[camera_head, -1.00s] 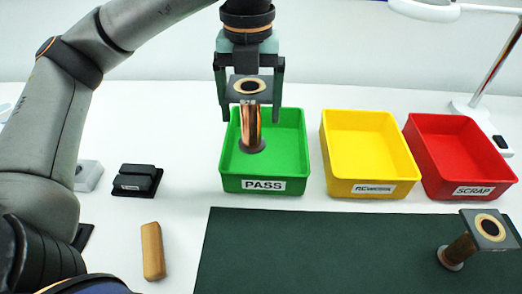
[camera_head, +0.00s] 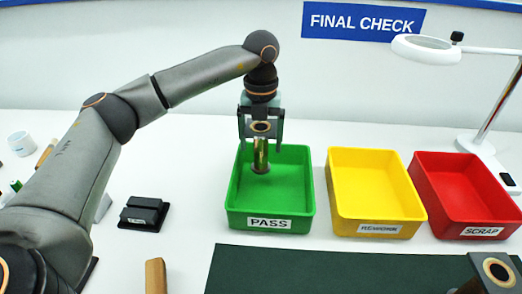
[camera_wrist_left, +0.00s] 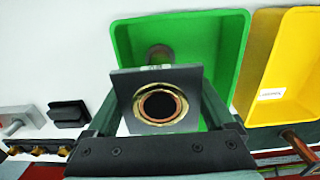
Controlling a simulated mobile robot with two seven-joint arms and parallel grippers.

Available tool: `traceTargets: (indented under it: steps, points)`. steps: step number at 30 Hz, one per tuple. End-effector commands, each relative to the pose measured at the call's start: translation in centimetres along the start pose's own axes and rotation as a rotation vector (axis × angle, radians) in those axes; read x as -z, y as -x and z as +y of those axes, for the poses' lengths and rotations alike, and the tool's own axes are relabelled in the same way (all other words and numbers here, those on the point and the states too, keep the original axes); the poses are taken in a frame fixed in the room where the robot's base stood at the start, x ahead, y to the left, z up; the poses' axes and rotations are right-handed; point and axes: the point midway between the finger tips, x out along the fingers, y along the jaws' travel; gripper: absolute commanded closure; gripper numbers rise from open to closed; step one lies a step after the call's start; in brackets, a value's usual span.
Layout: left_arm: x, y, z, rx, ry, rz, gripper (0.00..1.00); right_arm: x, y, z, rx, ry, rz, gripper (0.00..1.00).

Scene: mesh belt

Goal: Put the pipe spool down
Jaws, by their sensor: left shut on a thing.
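The pipe spool (camera_head: 261,154) is a short copper-coloured pipe with a dark square flange on top and a round flange below. My left gripper (camera_head: 261,138) is shut on it near the square flange and holds it upright. The spool shows in front of the inside of the green PASS bin (camera_head: 306,196); I cannot tell whether its lower flange touches the floor. In the left wrist view the square flange with its ringed bore (camera_wrist_left: 158,104) hides most of the pipe, and the green bin (camera_wrist_left: 241,50) lies behind it. My right gripper is not in view.
A yellow REWORK bin (camera_head: 419,207) and a red SCRAP bin (camera_head: 510,202) stand to the right, both empty. A second spool (camera_head: 496,274) is at the dark mat's (camera_head: 330,272) right end. A black block (camera_head: 142,214) and a lamp (camera_head: 428,48) stand nearby.

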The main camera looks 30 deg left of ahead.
Motion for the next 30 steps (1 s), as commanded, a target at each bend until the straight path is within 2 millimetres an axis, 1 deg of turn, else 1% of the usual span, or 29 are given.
traceTargets:
  steps: [3,6,9,17,21,22,24,25,30]
  points:
    - [-0.8,-0.8,0.0,0.001,0.002,-0.001,1.0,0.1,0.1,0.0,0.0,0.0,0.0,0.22]
    - [-0.7,-2.5,0.0,-0.001,0.0,0.0,1.0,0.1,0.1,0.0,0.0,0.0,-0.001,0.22]
    - [-0.7,-3.5,0.0,0.001,0.001,-0.002,1.0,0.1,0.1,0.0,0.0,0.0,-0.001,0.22]
    - [-0.7,-3.7,0.0,0.002,0.001,-0.003,1.0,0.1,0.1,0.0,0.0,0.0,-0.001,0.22]
    - [-0.7,-4.1,0.0,0.002,0.001,-0.002,1.0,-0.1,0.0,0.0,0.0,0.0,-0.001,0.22]
    - [-0.6,-4.2,0.0,0.0,0.001,0.0,0.09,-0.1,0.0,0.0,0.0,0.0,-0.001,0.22]
    - [-0.6,-4.2,0.0,0.0,0.001,0.0,0.02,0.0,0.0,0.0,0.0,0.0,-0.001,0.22]
    - [-0.6,-4.2,0.0,0.0,0.001,0.0,0.0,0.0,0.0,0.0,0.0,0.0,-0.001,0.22]
    - [-0.6,-4.2,0.0,0.0,0.001,0.0,0.0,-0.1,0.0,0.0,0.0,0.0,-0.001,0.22]
